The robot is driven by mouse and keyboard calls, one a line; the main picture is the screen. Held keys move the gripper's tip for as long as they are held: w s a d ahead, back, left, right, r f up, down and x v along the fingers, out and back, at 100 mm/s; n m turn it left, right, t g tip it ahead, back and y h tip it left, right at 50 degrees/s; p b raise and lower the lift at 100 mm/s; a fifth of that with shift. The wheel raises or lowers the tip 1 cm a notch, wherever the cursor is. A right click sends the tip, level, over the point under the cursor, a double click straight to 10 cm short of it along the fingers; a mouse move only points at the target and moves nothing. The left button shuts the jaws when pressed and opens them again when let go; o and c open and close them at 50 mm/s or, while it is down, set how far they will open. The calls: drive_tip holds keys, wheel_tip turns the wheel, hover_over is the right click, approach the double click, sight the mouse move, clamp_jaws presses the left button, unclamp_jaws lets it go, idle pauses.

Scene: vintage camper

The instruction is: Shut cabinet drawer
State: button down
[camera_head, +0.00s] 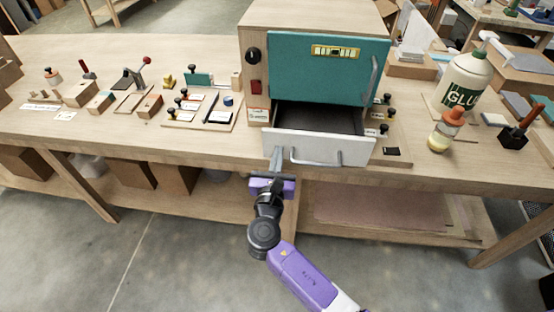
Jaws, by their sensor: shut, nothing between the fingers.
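The cabinet (315,20) is a wooden box with a teal door (325,75) on a wooden workbench. Below the door, its drawer (318,147) is pulled out, with a white front, a grey bar handle (316,161) and a dark, empty-looking inside. My gripper (277,153) is shut and holds nothing. Its fingertips are at the left part of the drawer front, left of the handle. Whether they touch the front, I cannot tell. My purple and black arm reaches up from the bottom of the view. The teal door appears closed.
On the workbench (190,145), stamps and small wooden blocks lie left of the cabinet. A glue bottle (464,82) and a small orange-capped bottle (446,131) stand to the right. A lower shelf (390,205) runs under the bench. The floor in front looks clear.

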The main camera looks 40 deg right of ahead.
drive_tip(key=b, duration=0.2)
approach(284, 124)
drive_tip(key=w+d+r, duration=0.2)
drive_tip(key=d, duration=0.1)
drive_tip(key=w+d+r, duration=0.1)
drive_tip(key=d, duration=0.1)
drive_tip(key=shift+w+d+r, duration=0.1)
drive_tip(key=shift+w+r, duration=0.05)
drive_tip(key=shift+w, duration=0.15)
drive_tip(key=shift+w+d+r, duration=0.1)
drive_tip(key=shift+d+r, duration=0.1)
